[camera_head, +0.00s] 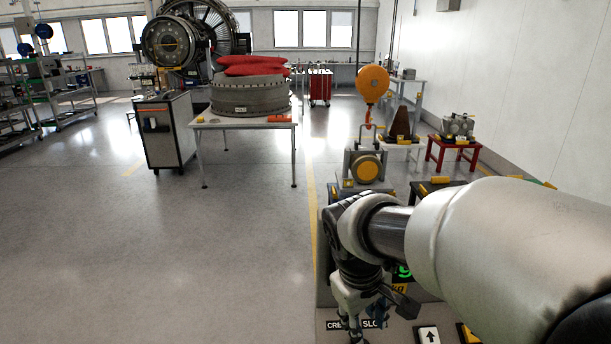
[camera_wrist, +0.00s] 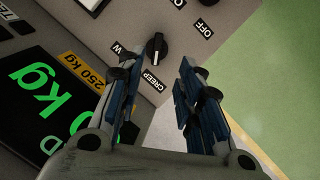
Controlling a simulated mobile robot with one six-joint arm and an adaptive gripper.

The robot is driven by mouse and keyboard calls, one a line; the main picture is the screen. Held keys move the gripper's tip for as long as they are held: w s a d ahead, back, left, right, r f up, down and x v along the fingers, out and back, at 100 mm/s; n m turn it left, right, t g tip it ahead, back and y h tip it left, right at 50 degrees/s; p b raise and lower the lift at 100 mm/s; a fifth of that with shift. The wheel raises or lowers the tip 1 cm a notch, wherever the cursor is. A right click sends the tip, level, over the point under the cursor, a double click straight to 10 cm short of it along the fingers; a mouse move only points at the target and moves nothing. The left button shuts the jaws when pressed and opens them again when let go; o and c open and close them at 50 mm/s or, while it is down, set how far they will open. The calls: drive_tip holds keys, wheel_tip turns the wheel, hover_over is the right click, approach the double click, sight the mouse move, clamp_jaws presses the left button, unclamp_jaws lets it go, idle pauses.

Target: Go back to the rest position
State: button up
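My gripper (camera_wrist: 156,75) points down at a grey control panel (camera_wrist: 225,12). Its two blue-padded fingers stand apart with nothing between the pads. It also shows in the head view (camera_head: 364,308) below my arm, partly hidden by its own links. A black rotary knob (camera_wrist: 155,48) with a white mark lies just beyond the fingertips, near their gap; I see no contact. Labels reading CREEP (camera_wrist: 152,81) and OFF (camera_wrist: 203,29) are around it. No rest position is marked in either view.
A dark display (camera_wrist: 38,110) with green kg digits is beside the knob. An orange hoist (camera_head: 373,84) with a hook hangs behind the panel. A white table (camera_head: 245,123) bears a large metal ring (camera_head: 245,95). The floor at left is clear.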

drive_tip(key=s+d+r+m+t+y+b, duration=0.1)
drive_tip(key=s+m, duration=0.2)
drive_tip(key=s, duration=0.6)
drive_tip(key=s+d+m+t+y+b, duration=0.1)
drive_tip(key=s+m, duration=0.1)
drive_tip(key=s, duration=0.6)
drive_tip(key=shift+s+r+m+t+b, duration=0.3)
drive_tip(key=shift+s+r+m+t, duration=0.05)
drive_tip(key=shift+m+t, duration=0.05)
